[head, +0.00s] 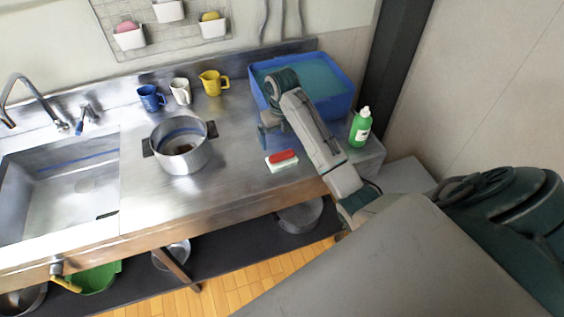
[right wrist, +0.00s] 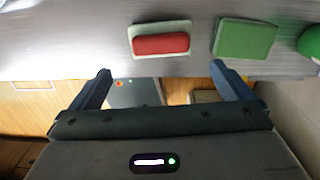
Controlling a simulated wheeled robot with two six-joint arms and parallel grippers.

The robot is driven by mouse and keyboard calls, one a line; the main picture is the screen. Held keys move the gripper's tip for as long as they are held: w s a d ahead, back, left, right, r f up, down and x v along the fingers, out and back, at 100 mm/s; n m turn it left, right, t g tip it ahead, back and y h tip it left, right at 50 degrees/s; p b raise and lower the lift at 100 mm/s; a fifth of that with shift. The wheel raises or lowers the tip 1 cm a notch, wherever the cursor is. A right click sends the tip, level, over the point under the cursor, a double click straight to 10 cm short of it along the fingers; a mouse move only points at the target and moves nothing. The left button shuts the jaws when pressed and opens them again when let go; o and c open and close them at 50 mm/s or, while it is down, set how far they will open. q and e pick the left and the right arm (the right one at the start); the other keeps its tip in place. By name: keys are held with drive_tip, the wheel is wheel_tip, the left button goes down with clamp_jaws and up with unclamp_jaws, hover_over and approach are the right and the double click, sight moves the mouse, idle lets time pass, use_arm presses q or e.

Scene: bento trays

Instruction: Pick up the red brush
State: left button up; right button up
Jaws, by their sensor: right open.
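The red brush (head: 283,156) lies on the steel counter, with a pale whitish-green part under its red top. In the right wrist view the brush (right wrist: 160,44) is ahead of the fingers, roughly centred between them and apart from them. My right gripper (right wrist: 160,70) is open with nothing between its two blue fingers. In the head view my right gripper (head: 268,137) is close to the brush, on its far left side, partly hidden by its own arm. My left gripper is not in view.
A green sponge-like block (right wrist: 245,38) lies right of the brush. A blue tub (head: 336,104) and green bottle (head: 360,127) stand nearby. A steel pot (head: 182,158) stands left, with mugs behind it. The counter between pot and brush is clear.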

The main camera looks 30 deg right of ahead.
sight(282, 155)
wheel_tip(282, 155, down, 4)
drive_tip(key=b, duration=0.3)
drive_tip(key=shift+f, duration=0.15)
wheel_tip(282, 155, down, 4)
drive_tip(key=shift+d+f+p, duration=0.1)
drive_tip(key=shift+f+p, duration=0.05)
drive_tip(key=shift+p, duration=1.1)
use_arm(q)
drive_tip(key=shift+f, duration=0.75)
use_arm(e)
drive_tip(key=shift+f, duration=0.4)
drive_tip(key=c, duration=0.7)
